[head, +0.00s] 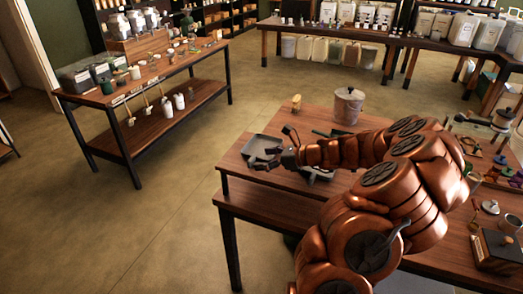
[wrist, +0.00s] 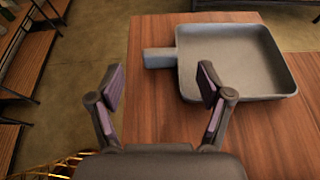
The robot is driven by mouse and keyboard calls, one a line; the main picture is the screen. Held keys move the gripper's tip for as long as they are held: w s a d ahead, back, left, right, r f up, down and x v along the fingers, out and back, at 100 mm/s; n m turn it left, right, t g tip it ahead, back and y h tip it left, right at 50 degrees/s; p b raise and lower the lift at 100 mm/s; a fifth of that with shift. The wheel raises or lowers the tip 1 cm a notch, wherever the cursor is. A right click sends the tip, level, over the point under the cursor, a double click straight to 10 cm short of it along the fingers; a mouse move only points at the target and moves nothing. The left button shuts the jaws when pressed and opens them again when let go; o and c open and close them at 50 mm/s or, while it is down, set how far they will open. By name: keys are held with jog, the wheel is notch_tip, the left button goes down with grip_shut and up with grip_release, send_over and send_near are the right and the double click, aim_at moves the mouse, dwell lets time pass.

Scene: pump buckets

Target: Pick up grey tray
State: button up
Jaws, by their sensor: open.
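The grey tray (head: 256,145) lies on the raised wooden tabletop near its left corner in the head view. In the wrist view the grey tray (wrist: 238,62) is a shallow square pan with raised walls and a short, stubby handle (wrist: 159,58) pointing left. My gripper (wrist: 160,84) is open and empty, with its two dark fingers spread. The handle shows beyond and between the fingertips, and the tray's body is ahead and to the right. In the head view my gripper (head: 277,148) overlaps the tray's right part and hides some of it.
A lidded bucket (head: 347,105) and a small yellowish item (head: 296,103) stand farther back on the same table. Small coloured items (head: 500,168) lie at the right. A separate wooden shelf table (head: 150,75) stands at the left, with open floor (head: 150,220) between.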

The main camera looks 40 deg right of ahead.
aim_at(253, 158)
jog(key=x, duration=0.2)
jog(key=p+x, duration=0.1)
jog(key=x, duration=0.1)
jog(key=shift+w+r+p, duration=0.25)
jog(key=shift+r+p, duration=0.05)
jog(key=shift+r, duration=0.1)
jog(key=shift+w+a+f, duration=0.2)
jog(key=shift+w+f, duration=0.1)
jog(key=shift+w, duration=0.15)
jog(key=c, duration=1.3)
